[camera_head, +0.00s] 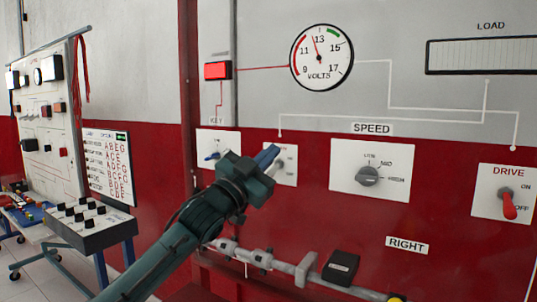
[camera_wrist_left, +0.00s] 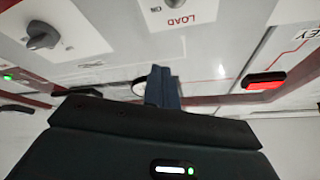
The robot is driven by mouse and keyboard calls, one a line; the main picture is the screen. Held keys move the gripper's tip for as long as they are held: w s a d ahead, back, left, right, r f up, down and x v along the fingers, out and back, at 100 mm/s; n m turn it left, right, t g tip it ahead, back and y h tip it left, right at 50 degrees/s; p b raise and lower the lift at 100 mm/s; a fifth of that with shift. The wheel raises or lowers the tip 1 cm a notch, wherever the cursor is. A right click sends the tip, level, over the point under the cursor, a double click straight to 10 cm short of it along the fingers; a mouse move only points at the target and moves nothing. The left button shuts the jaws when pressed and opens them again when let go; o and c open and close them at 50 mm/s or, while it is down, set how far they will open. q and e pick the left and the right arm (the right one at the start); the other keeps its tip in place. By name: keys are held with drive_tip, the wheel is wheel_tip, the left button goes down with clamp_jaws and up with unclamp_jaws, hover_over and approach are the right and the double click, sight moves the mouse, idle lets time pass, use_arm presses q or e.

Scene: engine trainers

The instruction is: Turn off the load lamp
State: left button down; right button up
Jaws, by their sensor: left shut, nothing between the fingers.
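The load lamp (camera_head: 480,55) is a wide, pale window in a black frame under the word LOAD, at the upper right in the head view. The white LOAD switch plate (camera_head: 289,174) is partly hidden behind my left gripper (camera_head: 269,156). In the left wrist view the plate (camera_wrist_left: 192,8) lies at the top, its label upside down; its switch is cut off or hard to see. My left gripper's blue fingers (camera_wrist_left: 162,88) are shut and empty, in front of the panel near this plate. I cannot tell whether they touch it. My right gripper is out of view.
The key switch plate (camera_head: 210,140) is left of the gripper. The SPEED knob (camera_head: 367,176) and red DRIVE lever (camera_head: 508,205), pointing down at OFF, are to the right. A red lamp (camera_head: 217,70) and volt gauge (camera_head: 321,57) are above. A shaft (camera_head: 262,257) runs below.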

use_arm(q)
drive_tip(key=s+a+f+b, duration=0.1)
drive_tip(key=s+a+f, duration=0.3)
drive_tip(key=f, duration=0.3)
drive_tip(key=shift+s+a+f+b, duration=0.2)
drive_tip(key=shift+a+b, duration=0.2)
drive_tip(key=shift+a, duration=0.25)
